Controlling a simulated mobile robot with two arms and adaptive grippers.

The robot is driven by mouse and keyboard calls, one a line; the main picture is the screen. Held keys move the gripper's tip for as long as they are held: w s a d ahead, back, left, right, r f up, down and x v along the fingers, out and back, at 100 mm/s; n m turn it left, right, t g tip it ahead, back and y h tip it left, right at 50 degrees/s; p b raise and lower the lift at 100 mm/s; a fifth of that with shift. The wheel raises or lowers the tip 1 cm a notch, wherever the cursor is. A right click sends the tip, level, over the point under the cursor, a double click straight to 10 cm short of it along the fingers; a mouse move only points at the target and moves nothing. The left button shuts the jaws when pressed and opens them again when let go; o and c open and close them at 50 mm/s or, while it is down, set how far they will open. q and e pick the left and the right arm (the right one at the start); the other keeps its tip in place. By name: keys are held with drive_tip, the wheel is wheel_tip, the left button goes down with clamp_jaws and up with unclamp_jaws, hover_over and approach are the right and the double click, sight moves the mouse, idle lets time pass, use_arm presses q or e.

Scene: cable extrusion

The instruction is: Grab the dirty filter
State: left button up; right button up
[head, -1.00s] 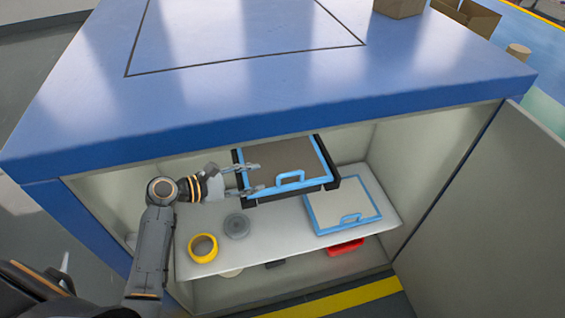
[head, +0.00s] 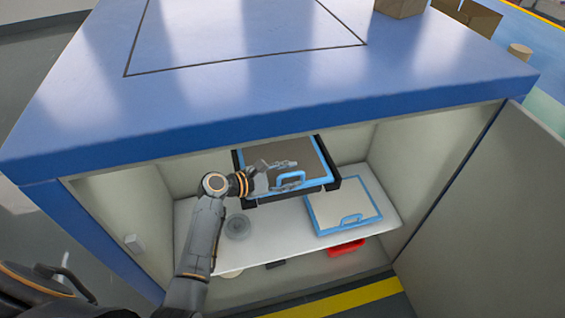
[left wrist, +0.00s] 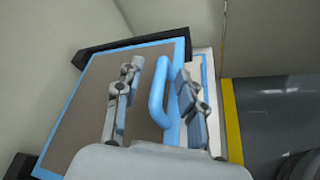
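The dirty filter (head: 268,158), a brown panel in a light blue frame with a blue handle (head: 291,178), sits in a black holder inside the cabinet. It also shows in the left wrist view (left wrist: 85,110). My left gripper (head: 286,176) is over the filter's front part, at the handle. In the left wrist view its fingers (left wrist: 160,98) are apart, one on each side of the handle (left wrist: 158,92), with a gap to it on both sides. I cannot tell how far the fingertips are above the panel. My right gripper is not in view.
A cleaner, pale filter (head: 340,209) with a blue frame lies on the white shelf (head: 285,237), right of the holder. A grey roll (head: 237,227) stands on the shelf by my arm. A red object (head: 345,247) is below. The cabinet door (head: 470,210) stands open at right.

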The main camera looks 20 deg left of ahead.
use_arm(q)
clamp_jaws()
drive_tip(key=shift+r, duration=0.15)
